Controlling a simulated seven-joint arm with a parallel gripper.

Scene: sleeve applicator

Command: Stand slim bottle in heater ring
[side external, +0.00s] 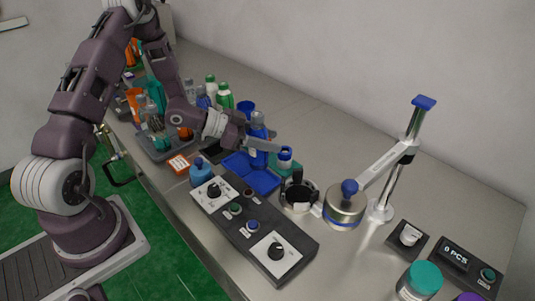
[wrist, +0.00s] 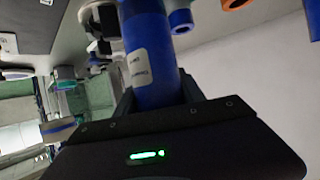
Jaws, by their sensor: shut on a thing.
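The slim bottle is blue with a pale label; in the side external view its blue body (side external: 258,157) stands roughly upright over the blue tray. My gripper (side external: 262,144) is shut around it, and the fingers hide its middle. In the wrist view the blue bottle (wrist: 150,55) runs up between the fingers of my gripper (wrist: 158,95). I cannot tell whether its base touches the tray. The heater ring appears to be the dark open ring (side external: 298,196) on the bench, to the right of and nearer than the bottle. It looks empty.
A blue tray (side external: 262,182) lies below the bottle. A metal press head (side external: 345,205) on a post sits right of the ring. A control panel (side external: 255,232) lies in front. Several bottles crowd the back left.

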